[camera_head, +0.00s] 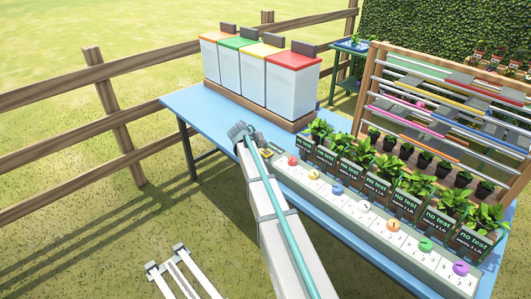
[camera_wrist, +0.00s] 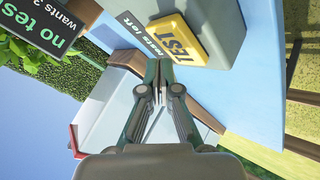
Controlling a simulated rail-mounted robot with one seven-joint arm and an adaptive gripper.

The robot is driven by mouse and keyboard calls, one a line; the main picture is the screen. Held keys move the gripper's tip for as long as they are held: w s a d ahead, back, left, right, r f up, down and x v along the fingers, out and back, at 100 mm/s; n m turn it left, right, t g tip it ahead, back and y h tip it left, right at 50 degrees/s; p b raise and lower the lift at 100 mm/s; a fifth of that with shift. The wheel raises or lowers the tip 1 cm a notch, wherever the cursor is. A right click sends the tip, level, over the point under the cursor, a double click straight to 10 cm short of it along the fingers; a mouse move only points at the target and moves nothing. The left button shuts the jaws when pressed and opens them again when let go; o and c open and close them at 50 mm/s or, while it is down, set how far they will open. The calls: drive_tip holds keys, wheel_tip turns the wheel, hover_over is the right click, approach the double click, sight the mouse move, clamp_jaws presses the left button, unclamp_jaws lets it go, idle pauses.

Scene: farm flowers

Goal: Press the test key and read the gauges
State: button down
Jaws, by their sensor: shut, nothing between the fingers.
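The yellow TEST key (camera_wrist: 178,40) sits on a grey housing at the top of the wrist view, with a dark "tests left" label beside it. In the head view the key (camera_head: 265,152) is a small yellow patch at the left end of the long grey strip. My gripper (camera_wrist: 158,68) is shut and empty, its tips close to the key; contact cannot be told. In the head view my gripper (camera_head: 240,130) is just left of the key. Several dark gauge signs (camera_head: 424,220) read "no test", with small "wants" lines below. One sign (camera_wrist: 50,28) shows partly in the wrist view.
A grey strip (camera_head: 330,209) with coloured knobs and numbered scales runs along the front of the blue table (camera_head: 190,98). Potted plants (camera_head: 403,180) stand behind the signs. White bins (camera_head: 291,85) with coloured lids stand at the back. A rack with rails (camera_head: 450,100) stands to the right.

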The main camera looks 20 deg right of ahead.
sight(264, 152)
idle(0.3)
drive_tip(key=shift+f+b, duration=0.45)
drive_tip(key=shift+f+b, duration=0.35)
drive_tip(key=shift+f, duration=0.15)
idle(0.7)
drive_tip(key=shift+r, duration=0.1)
drive_tip(key=shift+r+p, duration=0.3)
drive_tip(key=shift+r, duration=0.55)
drive_tip(key=shift+r+p, duration=0.9)
drive_tip(key=shift+r, duration=1.65)
